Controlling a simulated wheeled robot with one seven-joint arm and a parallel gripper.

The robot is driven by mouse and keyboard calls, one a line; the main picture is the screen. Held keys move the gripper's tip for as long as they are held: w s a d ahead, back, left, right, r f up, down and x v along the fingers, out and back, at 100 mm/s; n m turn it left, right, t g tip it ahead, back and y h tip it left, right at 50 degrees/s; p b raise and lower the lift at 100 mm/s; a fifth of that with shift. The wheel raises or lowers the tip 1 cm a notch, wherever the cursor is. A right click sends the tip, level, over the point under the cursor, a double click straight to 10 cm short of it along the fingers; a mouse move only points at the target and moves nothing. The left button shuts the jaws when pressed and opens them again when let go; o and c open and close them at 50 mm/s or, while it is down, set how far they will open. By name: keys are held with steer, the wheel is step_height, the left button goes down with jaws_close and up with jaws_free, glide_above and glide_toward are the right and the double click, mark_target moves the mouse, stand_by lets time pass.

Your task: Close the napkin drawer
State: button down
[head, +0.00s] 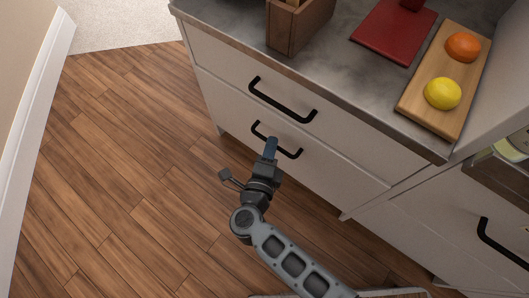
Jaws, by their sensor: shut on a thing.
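A white cabinet has an upper drawer (225,70) and a lower drawer (328,172), each with a black bar handle. Both fronts look about flush with the cabinet. No label shows which one is the napkin drawer. The fingers hide part of the bar. At the right edge, another drawer front (465,205) with a black handle (499,247) shows, with a wooden box and pale green item behind its top edge, partly cut off.
The grey countertop (345,65) holds a wooden box (300,28), a red board (394,30) and a wooden board (428,118) with a lemon (443,93) and an orange (463,46). The wooden floor (130,160) is clear to the left, bounded by a white baseboard (38,120).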

steer(key=shift+w+d, duration=0.35)
steer(key=shift+w, duration=0.05)
steer(key=c, duration=1.2)
jaws_free()
steer(key=shift+o, duration=0.2)
steer(key=p+v, duration=0.2)
steer(key=v, duration=0.5)
steer(key=shift+s+p, duration=0.4)
steer(key=shift+r, duration=0.1)
